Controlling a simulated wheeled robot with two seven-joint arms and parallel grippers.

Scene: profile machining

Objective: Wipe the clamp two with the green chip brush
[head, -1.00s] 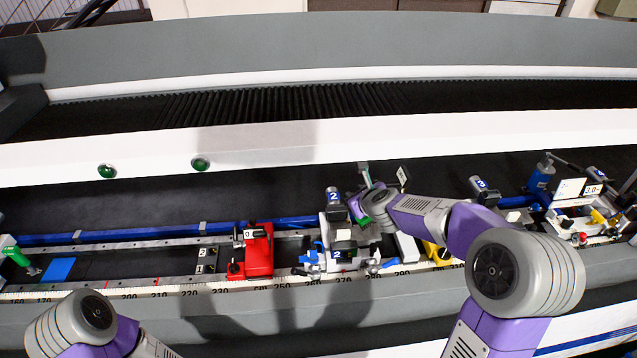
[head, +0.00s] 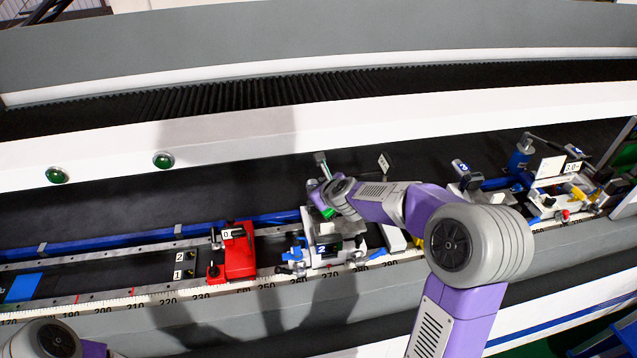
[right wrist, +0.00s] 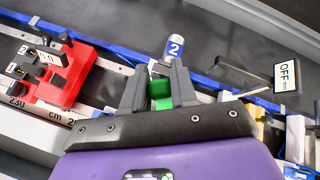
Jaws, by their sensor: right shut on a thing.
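Clamp two (head: 322,249), a white block clamp with a "2" label and blue levers, stands on the rail near the middle of the head view. I see no bristles, and cannot tell whether the brush touches the clamp. My left gripper is out of view.
A red clamp (head: 238,251) stands left of clamp two, with a blue pad (head: 23,287) farther left. On the right are a clamp marked 3 (head: 463,167) and more fixtures. An "OFF" sign (right wrist: 287,77) stands close to the right gripper. The ruled rail runs along the front.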

